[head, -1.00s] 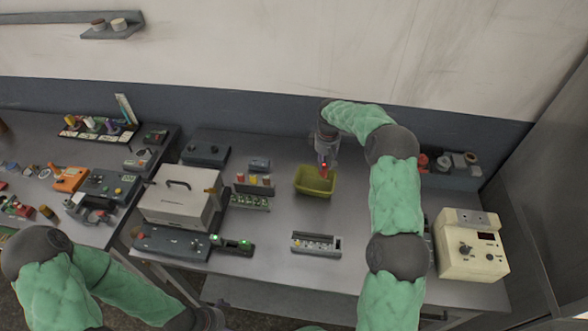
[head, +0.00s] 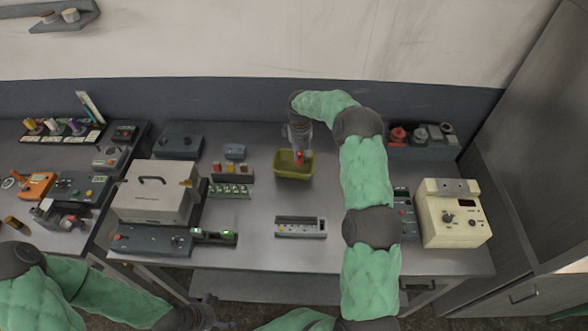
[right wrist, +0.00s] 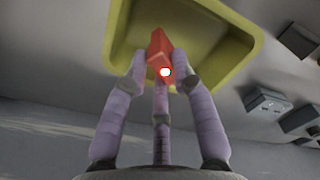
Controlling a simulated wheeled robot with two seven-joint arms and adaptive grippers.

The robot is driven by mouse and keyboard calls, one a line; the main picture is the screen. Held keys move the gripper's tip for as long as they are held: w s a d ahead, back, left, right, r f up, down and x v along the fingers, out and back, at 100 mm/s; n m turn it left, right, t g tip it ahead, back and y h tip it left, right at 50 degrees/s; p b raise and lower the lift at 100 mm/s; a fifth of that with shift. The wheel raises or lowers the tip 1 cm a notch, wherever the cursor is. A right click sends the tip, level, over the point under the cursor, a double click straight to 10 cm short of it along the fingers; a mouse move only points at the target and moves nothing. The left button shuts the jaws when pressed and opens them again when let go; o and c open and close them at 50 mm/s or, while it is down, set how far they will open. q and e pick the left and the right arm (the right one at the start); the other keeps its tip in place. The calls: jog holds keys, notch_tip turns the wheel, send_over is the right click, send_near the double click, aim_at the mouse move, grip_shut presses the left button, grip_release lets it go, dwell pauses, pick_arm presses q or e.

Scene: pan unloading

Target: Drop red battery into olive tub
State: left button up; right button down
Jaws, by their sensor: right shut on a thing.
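The olive tub (head: 281,174) stands open on the middle of the workbench; its yellow-green rim also fills the upper part of the right wrist view (right wrist: 247,52). My right gripper (head: 299,155) points down over the tub. In the right wrist view my right gripper (right wrist: 160,78) has its fingers shut on the red battery (right wrist: 157,45), with the tub's inside behind it. The red battery shows as a small red spot in the head view (head: 300,154). My left gripper (head: 210,312) is low at the left, in front of the bench; its fingers are too small to read.
Left of the tub are a rack with small cylinders (head: 231,175) and a pale box with a handle (head: 152,198). A grey tray of small parts (head: 300,227) lies in front. A cream meter box (head: 452,215) stands at the right.

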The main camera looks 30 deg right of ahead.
jog(key=c, duration=0.9)
grip_release()
jog(key=shift+c, duration=0.2)
notch_tip(320, 180, up, 12)
jog(key=shift+r, duration=0.15)
